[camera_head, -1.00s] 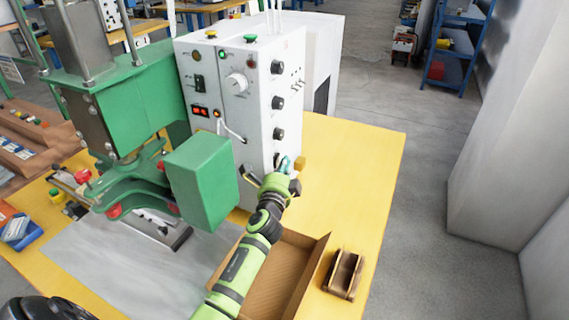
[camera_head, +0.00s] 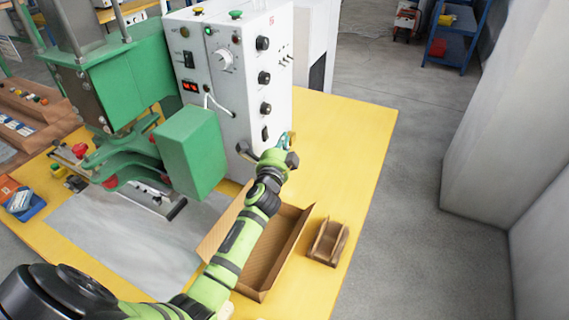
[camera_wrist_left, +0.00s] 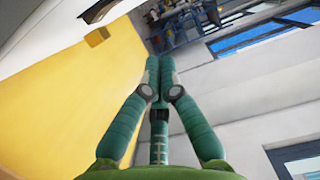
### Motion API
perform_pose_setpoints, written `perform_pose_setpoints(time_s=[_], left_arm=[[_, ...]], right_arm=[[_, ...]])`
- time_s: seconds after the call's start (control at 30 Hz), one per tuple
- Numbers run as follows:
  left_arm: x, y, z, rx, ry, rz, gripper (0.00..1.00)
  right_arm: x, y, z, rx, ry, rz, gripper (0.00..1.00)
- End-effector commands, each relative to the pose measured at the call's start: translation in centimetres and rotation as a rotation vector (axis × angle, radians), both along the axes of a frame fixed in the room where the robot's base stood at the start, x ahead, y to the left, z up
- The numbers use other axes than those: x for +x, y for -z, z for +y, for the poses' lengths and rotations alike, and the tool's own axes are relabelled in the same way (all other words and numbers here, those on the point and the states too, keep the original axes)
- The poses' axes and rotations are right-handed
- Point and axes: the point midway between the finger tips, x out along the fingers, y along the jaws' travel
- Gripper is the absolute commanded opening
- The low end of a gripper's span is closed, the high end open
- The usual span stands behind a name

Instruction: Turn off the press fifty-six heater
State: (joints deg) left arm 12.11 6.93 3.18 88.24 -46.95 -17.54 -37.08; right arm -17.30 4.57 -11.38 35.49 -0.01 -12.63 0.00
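The press's white control box (camera_head: 228,115) stands on the yellow table in the head view, its front and right side showing. My right gripper is not in view.
The green press (camera_head: 125,85) stands left of the box, its green block (camera_head: 190,152) close to my left arm. An open cardboard box (camera_head: 293,248) lies under that arm, with a small brown holder (camera_head: 327,243) to its right. The table's right side is clear.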

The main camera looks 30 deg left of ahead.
Motion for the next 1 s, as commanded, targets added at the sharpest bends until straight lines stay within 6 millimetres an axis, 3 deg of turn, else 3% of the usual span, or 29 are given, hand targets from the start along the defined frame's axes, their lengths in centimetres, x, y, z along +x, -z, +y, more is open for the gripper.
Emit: perform_pose_setpoints(time_s=[0.1, 0.2, 0.4, 0.53, 0.8, 1.0], left_arm=[[-2.7, 0.3, -0.8, 0.001, 0.002, 0.004, 0.0], [-4.6, 0.3, -1.4, 0.001, 0.001, 0.004, 0.0], [-7.3, 0.1, -2.3, 0.0, 0.002, 0.004, 0.0], [-8.2, 0.0, -2.6, 0.0, 0.002, 0.004, 0.0], [-8.4, -0.1, -2.7, 0.0, 0.0, 0.004, 0.0], [-8.4, -0.1, -2.7, 0.0, 0.001, 0.003, 0.0]], right_arm=[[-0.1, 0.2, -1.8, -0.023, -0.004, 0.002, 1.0], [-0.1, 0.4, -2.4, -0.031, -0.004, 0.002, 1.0], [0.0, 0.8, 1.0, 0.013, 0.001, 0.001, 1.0], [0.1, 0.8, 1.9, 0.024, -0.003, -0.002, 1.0], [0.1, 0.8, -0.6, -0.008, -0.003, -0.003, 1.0], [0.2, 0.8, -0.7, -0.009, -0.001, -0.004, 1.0]])
